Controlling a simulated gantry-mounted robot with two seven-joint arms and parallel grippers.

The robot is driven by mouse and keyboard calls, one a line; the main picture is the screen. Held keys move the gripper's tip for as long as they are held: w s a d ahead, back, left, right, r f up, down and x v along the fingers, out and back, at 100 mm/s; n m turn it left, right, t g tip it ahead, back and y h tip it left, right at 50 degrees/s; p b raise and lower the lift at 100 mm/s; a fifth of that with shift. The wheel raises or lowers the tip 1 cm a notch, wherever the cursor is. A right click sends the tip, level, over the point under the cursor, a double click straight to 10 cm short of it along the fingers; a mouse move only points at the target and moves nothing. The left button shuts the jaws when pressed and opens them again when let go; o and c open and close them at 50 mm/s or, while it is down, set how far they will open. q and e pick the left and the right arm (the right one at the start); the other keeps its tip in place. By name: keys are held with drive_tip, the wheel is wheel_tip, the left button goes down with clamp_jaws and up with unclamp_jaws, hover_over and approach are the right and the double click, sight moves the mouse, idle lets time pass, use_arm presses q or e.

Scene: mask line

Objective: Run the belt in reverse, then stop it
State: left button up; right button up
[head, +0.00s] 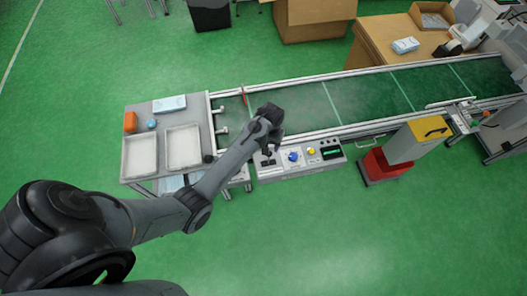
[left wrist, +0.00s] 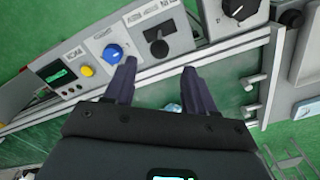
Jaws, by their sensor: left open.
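The conveyor belt (head: 365,98) is dark green with pale cross lines, between metal rails. A grey control panel (head: 290,171) runs along its near side. It carries a blue knob (head: 293,156), a yellow button (head: 311,151), a dark display and a black lever switch, partly hidden by my arm. My left gripper (head: 268,147) hangs over the panel's left end. In the left wrist view, its open, empty fingers (left wrist: 159,66) point towards the black lever switch (left wrist: 158,47), with the blue knob (left wrist: 113,53) beside one fingertip. I cannot tell whether they touch the panel. My right gripper is out of view.
A side table with two white trays (head: 140,156), an orange box (head: 130,122) and a blue-white pack (head: 169,104) stands left of the belt. The left wrist view shows another black knob (left wrist: 238,8).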

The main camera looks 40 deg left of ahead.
use_arm(q)
wheel_tip(320, 180, down, 9)
drive_tip(key=shift+r+b, duration=0.15)
drive_tip(key=shift+b, duration=1)
drive_tip(key=shift+f, duration=0.8)
drive_tip(key=shift+c, duration=0.3)
clamp_jaws()
